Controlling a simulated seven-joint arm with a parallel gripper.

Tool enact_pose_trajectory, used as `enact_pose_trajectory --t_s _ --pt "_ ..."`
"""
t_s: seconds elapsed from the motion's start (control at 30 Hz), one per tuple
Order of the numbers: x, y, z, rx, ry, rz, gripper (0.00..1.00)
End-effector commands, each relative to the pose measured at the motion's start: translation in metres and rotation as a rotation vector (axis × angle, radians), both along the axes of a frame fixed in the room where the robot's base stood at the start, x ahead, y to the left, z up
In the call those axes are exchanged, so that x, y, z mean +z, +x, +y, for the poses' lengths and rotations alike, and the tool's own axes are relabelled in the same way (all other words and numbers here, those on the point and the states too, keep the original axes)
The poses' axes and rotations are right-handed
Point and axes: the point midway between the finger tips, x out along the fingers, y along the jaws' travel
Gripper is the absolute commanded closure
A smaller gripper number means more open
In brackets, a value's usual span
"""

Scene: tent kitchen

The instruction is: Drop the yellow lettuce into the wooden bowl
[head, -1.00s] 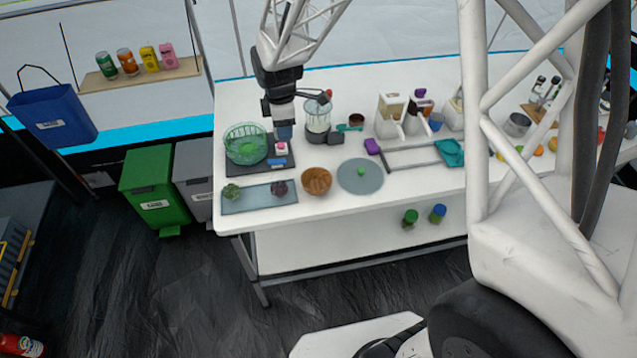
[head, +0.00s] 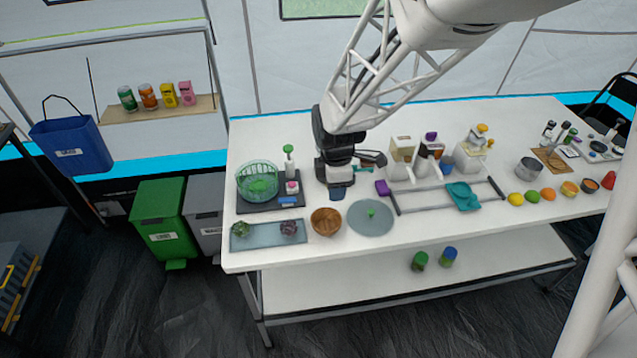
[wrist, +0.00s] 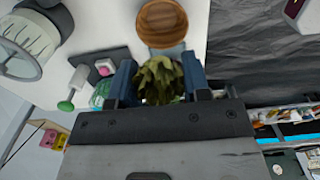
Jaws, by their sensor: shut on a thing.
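My gripper (head: 338,193) hangs over the white table, behind and slightly right of the wooden bowl (head: 326,222). In the wrist view, its two blue fingers (wrist: 158,84) are shut on the yellow-green, leafy lettuce (wrist: 158,72). The wooden bowl (wrist: 152,40) shows just beyond the lettuce in that view, with its brown inside visible. The lettuce cannot be made out in the head view.
A blue-grey tray (head: 265,240) with a green and a purple vegetable lies left of the bowl. A round grey board (head: 371,227) lies right of it. A green basket (head: 258,182) stands behind the tray. Kitchen devices (head: 402,155) stand further back right.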

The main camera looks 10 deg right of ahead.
Motion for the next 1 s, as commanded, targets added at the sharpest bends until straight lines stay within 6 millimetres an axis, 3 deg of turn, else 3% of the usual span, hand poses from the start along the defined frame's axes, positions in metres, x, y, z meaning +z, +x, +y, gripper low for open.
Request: enact_pose_trajectory --t_s 0.37,1.0 --pt "-0.011 0.0 0.0 0.0 0.0 0.002 0.7" --pt "-0.057 0.0 0.0 0.0 0.0 0.001 0.7"
